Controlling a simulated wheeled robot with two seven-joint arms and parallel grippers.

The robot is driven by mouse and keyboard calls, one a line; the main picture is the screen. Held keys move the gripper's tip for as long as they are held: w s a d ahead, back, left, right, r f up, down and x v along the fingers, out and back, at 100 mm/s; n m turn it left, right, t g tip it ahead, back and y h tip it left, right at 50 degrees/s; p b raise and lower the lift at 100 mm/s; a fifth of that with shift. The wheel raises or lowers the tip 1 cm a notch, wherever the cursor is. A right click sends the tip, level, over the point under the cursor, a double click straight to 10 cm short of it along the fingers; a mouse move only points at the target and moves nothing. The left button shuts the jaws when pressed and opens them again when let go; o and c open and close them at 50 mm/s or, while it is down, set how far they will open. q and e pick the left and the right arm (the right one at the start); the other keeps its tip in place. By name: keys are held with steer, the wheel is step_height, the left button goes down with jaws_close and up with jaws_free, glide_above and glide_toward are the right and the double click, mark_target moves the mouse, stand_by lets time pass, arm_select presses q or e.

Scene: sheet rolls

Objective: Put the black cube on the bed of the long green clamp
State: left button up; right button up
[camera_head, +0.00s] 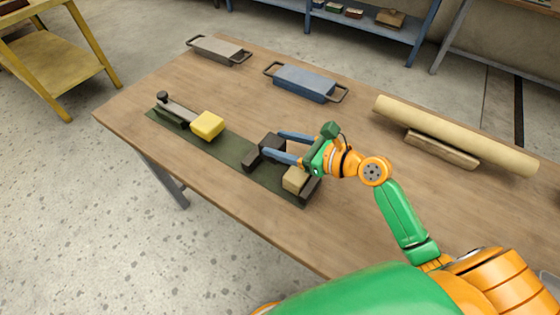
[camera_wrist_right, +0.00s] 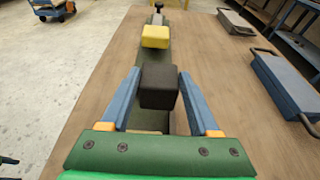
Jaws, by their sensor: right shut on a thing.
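My right gripper (camera_head: 268,148) reaches in from the right with its two blue fingers shut on the black cube (camera_head: 272,142). The cube also shows between the fingers in the right wrist view (camera_wrist_right: 158,87). The long green clamp (camera_head: 228,148) lies along the table's near-left side, with a dark knobbed screw part (camera_head: 176,108) at its far end. The cube appears over or just beside the clamp's green bed; I cannot tell whether it touches. A yellow block (camera_head: 207,125) sits on the bed, and a tan block (camera_head: 294,179) sits at the near end. My left gripper is not in view.
A grey tray-like thing (camera_head: 219,50) and a blue one (camera_head: 304,83), both with handles, lie farther back. A cream roll (camera_head: 455,134) and a wooden block (camera_head: 442,149) lie at right.

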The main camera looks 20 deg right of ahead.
steer(key=f, duration=0.2)
steer(key=f+b, duration=0.1)
steer(key=s+a+f+b, duration=0.1)
steer(key=f, duration=0.1)
steer(key=shift+a+f, duration=0.1)
steer(key=shift+f, duration=0.2)
steer(key=shift+r, duration=0.1)
steer(key=o, duration=1.5)
steer(key=shift+c, duration=0.2)
steer(key=v, duration=1.2)
steer(key=shift+r, duration=0.1)
